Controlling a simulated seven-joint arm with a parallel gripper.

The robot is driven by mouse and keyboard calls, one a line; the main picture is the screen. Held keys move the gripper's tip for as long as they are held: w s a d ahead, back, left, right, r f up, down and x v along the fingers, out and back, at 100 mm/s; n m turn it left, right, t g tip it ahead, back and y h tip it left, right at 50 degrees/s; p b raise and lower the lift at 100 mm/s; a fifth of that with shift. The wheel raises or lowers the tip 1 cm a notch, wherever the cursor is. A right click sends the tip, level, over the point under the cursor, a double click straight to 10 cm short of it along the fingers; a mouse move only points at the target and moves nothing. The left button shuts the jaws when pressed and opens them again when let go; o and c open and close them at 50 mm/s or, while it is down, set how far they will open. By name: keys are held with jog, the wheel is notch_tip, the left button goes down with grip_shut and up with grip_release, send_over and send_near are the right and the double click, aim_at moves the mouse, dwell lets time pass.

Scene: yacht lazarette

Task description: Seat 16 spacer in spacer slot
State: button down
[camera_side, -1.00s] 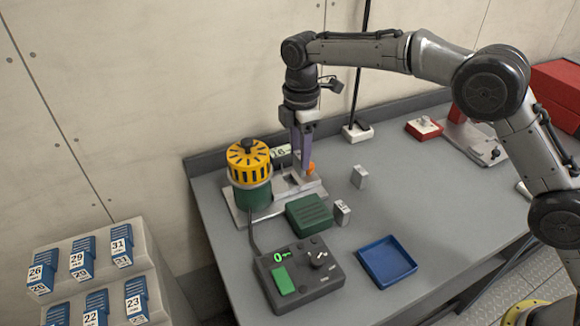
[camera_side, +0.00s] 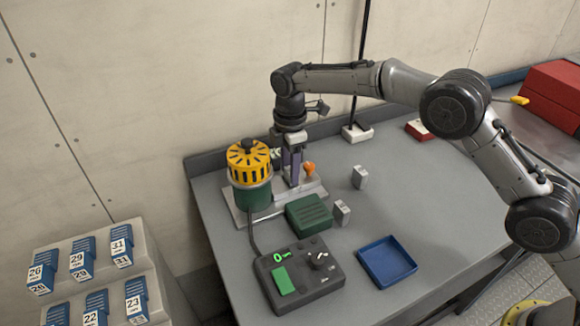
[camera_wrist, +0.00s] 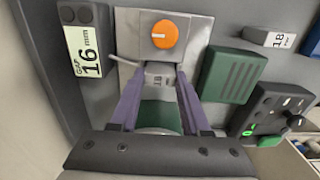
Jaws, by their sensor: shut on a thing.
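My gripper (camera_wrist: 160,98) is shut on a small grey spacer (camera_wrist: 160,78) in the wrist view. Its printed label is small and appears to read 16. In the side view my gripper (camera_side: 291,178) is low over the metal fixture (camera_side: 313,190), beside the yellow-capped green cylinder (camera_side: 250,178), and its fingers hide most of the spacer. The orange knob (camera_wrist: 165,33) is just beyond the spacer; it also shows in the side view (camera_side: 309,168). The slot is hidden, so I cannot tell how deep the spacer sits. A sign (camera_wrist: 83,50) reads GAP 16 mm.
A green ribbed block (camera_side: 309,213) stands close in front of the fixture. Two loose grey spacers (camera_side: 359,177) (camera_side: 342,212) stand to the right. A control box (camera_side: 298,272) and an empty blue tray (camera_side: 386,262) are nearer the front. The table's middle right is clear.

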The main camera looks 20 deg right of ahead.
jog(key=shift+c, duration=1.8)
grip_release()
jog(key=shift+f, duration=0.1)
notch_tip(320, 180, up, 12)
jog(key=shift+r, duration=0.2)
jog(key=s+d+r+m+t, duration=0.3)
jog(key=s+d+r+m, duration=0.6)
jog(key=s+d+r, duration=0.6)
jog(key=s+d+f+m+t, duration=0.1)
jog(key=s+d+f+m, duration=0.2)
jog(key=s, duration=0.5)
jog(key=s+d+f+m, duration=0.3)
jog(key=s+f, duration=0.1)
jog(key=s, duration=0.3)
jog(key=s+d+f+m+t, duration=0.1)
jog(key=s+d+f+m, duration=0.2)
jog(key=s, duration=0.5)
jog(key=shift+s+f+t, duration=0.3)
jog(key=shift+f, duration=0.4)
